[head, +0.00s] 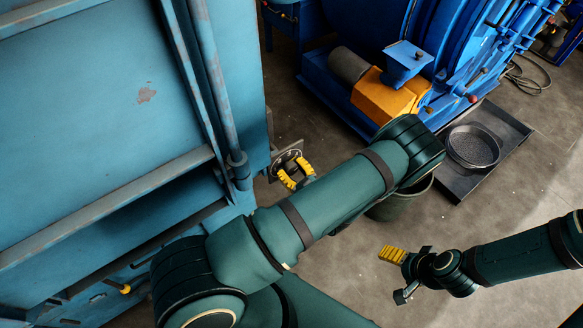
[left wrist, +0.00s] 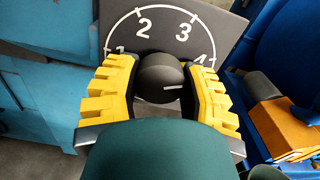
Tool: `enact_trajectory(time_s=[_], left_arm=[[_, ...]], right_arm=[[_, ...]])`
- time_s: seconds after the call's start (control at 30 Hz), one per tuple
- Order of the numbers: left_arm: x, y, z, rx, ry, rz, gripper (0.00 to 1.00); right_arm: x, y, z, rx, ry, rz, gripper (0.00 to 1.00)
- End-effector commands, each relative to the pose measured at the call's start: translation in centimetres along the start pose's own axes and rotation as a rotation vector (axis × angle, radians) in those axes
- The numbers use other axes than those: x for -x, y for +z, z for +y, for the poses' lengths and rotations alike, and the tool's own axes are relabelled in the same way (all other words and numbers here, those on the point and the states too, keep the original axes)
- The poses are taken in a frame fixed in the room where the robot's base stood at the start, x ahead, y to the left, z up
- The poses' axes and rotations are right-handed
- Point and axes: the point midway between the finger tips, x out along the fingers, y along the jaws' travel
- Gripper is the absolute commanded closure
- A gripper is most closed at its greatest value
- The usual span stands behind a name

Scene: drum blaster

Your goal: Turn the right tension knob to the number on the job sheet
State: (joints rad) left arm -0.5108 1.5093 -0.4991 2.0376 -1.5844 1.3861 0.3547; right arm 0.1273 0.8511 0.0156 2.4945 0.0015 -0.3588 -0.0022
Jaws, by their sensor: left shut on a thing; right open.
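The tension knob (left wrist: 158,72) is round and dark, on a dark dial plate (left wrist: 180,50) with a white arc and white numbers 1 to 4. A short white mark on the knob points to the right, on the side of the 4; its exact reading is unclear. My left gripper (left wrist: 160,95) has its yellow fingers on either side of the knob, shut on it. In the head view, my left gripper (head: 295,173) is at the plate beside the blue cabinet. My right gripper (head: 396,274) is open and empty above the floor. No job sheet shows.
The tall blue cabinet (head: 110,110) fills the left. A blue machine (head: 350,30) with an orange guard (head: 385,98) stands behind. A round dark pan (head: 473,146) sits on a dark tray, with a bucket (head: 400,203) partly behind my left arm.

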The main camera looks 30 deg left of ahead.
Motion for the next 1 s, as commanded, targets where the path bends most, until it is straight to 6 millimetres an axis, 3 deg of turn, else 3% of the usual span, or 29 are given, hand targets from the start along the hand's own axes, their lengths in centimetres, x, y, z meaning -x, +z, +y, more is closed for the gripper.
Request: enact_trajectory(time_s=[0.13,0.17,0.23,0.63,1.0], left_arm=[[0.0,0.0,0.0,0.001,0.001,-0.001,0.93],[0.0,0.0,0.0,0.001,0.001,-0.001,0.48],[0.0,0.0,0.0,0.001,0.001,-0.001,0.23],[0.5,0.0,0.0,0.002,-0.001,0.000,0.23],[6.0,0.0,-0.1,0.001,-0.002,0.000,0.23]], right_arm=[[0.0,0.0,0.0,0.000,0.000,0.000,0.23],[0.0,0.0,0.0,0.000,0.000,0.000,0.23],[0.0,0.0,0.0,0.000,0.000,0.000,0.23],[0.0,0.0,0.0,0.000,0.000,0.000,0.23],[0.0,0.0,0.0,0.000,0.000,0.000,0.23]])
